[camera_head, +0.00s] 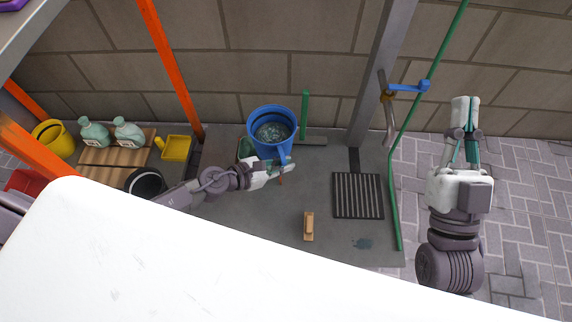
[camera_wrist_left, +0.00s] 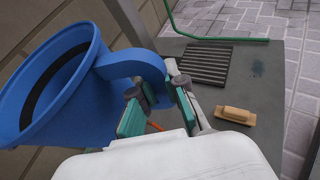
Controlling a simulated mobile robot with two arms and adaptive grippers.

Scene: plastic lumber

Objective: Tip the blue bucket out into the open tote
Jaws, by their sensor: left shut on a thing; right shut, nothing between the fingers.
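The blue bucket (camera_head: 262,113) stands near the back wall in the head view, its mouth up, with something pale and watery inside. In the left wrist view the bucket (camera_wrist_left: 60,95) fills the left side. Its curved handle (camera_wrist_left: 135,62) reaches between the fingers. My left gripper (camera_head: 284,168) is shut on this handle at the bucket's front right. The left gripper also shows in the left wrist view (camera_wrist_left: 158,105). My right gripper (camera_head: 465,115) is shut and empty, far right over the paving. I cannot pick out the open tote with certainty.
A drain grate (camera_head: 358,196) and a wooden-backed brush (camera_head: 309,226) lie on the grey slab. A blue-handled tap (camera_head: 408,87) and green hose (camera_head: 393,190) are right. Bottles (camera_head: 94,135), a yellow tray (camera_head: 177,148), a yellow bucket (camera_head: 53,139) and a red object (camera_head: 24,181) are left.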

